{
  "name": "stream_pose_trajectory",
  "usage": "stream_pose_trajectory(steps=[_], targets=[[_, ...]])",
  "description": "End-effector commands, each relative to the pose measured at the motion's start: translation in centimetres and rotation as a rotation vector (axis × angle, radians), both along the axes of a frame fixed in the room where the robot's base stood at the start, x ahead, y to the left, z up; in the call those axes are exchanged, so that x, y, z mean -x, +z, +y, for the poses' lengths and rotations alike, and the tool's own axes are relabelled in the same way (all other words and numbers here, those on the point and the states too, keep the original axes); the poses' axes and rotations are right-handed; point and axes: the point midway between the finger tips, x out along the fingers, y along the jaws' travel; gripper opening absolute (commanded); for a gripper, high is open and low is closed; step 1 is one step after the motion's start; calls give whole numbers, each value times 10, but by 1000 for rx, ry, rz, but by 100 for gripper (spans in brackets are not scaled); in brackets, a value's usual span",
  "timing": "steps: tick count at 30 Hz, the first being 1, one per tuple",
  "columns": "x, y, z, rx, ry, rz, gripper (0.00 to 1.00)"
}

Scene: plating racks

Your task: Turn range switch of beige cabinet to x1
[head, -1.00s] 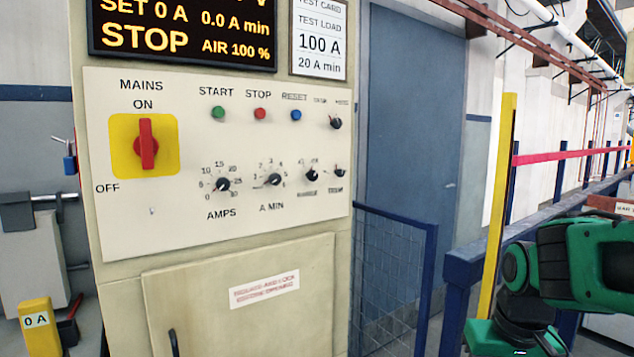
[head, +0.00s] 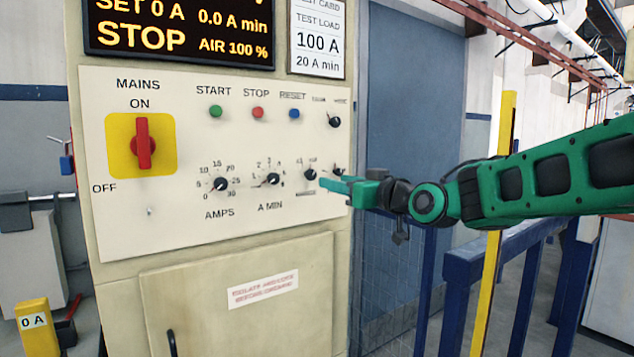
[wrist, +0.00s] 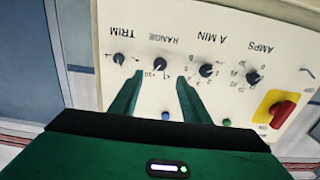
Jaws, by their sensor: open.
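The beige cabinet (head: 115,225) fills the left half of the head view. Its range switch (head: 310,174) is a small black knob on the lower right of the panel, beside the A MIN knob (head: 272,179). The range switch also shows in the wrist view (wrist: 160,64), where the panel appears upside down. My gripper (head: 328,184) is open in front of the panel's lower right. In the wrist view its fingers (wrist: 159,80) point at the range switch, one to each side of it in the picture. Contact cannot be told, and the pointer's setting is too small to read.
The trim knob (wrist: 119,58) is close to one finger; in the head view my gripper covers its label. The AMPS knob (head: 220,184), start, stop and reset buttons and red mains switch (head: 143,142) share the panel. A blue rail (head: 455,262) stands right of the cabinet.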

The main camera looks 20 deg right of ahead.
Motion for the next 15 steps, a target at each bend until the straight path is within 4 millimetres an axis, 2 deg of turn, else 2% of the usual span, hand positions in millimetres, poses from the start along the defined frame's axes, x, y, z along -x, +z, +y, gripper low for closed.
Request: stream_pose_trajectory(steps=[9, 15], targets=[[-52, -2, 17, 0, 1, 4, 43], [-79, -1, 27, 1, 2, 4, 43]])
